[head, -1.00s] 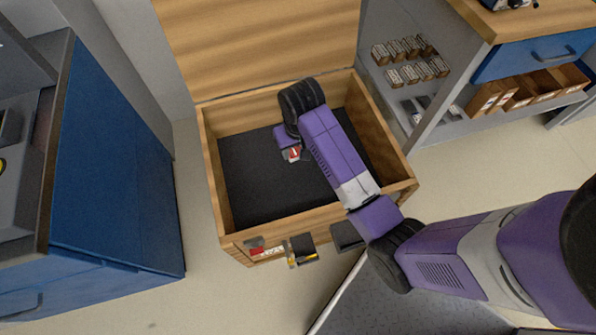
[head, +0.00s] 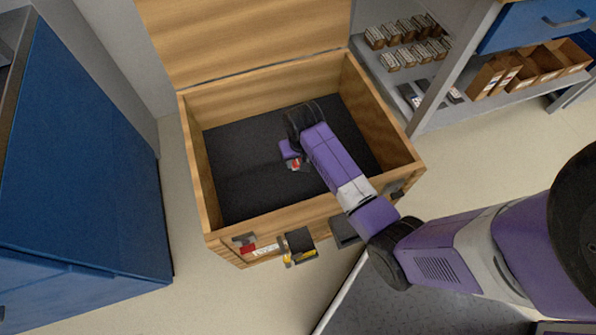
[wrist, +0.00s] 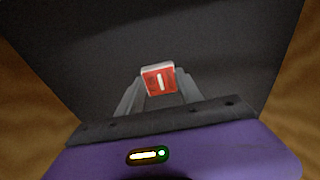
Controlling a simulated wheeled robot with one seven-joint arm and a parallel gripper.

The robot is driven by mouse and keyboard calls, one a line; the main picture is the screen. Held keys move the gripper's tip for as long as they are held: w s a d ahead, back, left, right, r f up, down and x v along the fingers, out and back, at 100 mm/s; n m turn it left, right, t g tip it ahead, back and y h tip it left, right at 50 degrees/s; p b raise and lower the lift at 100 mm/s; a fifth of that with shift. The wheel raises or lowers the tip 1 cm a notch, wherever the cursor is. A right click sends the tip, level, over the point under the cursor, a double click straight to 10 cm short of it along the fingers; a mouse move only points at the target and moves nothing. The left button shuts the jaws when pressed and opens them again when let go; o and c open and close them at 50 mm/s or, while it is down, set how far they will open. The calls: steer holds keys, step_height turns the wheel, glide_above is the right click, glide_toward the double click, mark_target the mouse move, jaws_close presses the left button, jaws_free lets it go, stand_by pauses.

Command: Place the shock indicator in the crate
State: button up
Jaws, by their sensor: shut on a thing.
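The shock indicator (wrist: 157,79) is a small red and white block with a white bar on its face. My gripper (wrist: 150,88) is shut on it in the wrist view, with a grey finger at each side. In the head view the shock indicator (head: 293,165) shows as a small red and white spot below my gripper (head: 293,160). The crate (head: 305,219) is an open wooden box with a dark floor and a raised lid. My gripper is inside the crate's opening, over the dark floor. I cannot tell whether the indicator touches the floor.
The crate's lid (head: 240,35) stands up at the back. A blue cabinet (head: 90,190) is at the left. Shelves (head: 470,105) with several small boxes stand at the right. Latches (head: 300,245) and a label are on the crate's front.

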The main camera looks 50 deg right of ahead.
mark_target(298, 173)
step_height(298, 173, down, 7)
steer(key=shift+r+b, duration=0.15)
steer(key=shift+b, duration=1)
steer(key=o, duration=1.3)
steer(key=r+p, duration=0.1)
steer(key=r, duration=0.3)
steer(key=s+r+p, duration=0.1)
steer(key=r+p, duration=0.1)
steer(key=r, duration=0.2)
steer(key=a+r+p, duration=0.1)
steer(key=r+p, duration=0.1)
steer(key=r, duration=0.2)
steer(key=shift+s, duration=0.25)
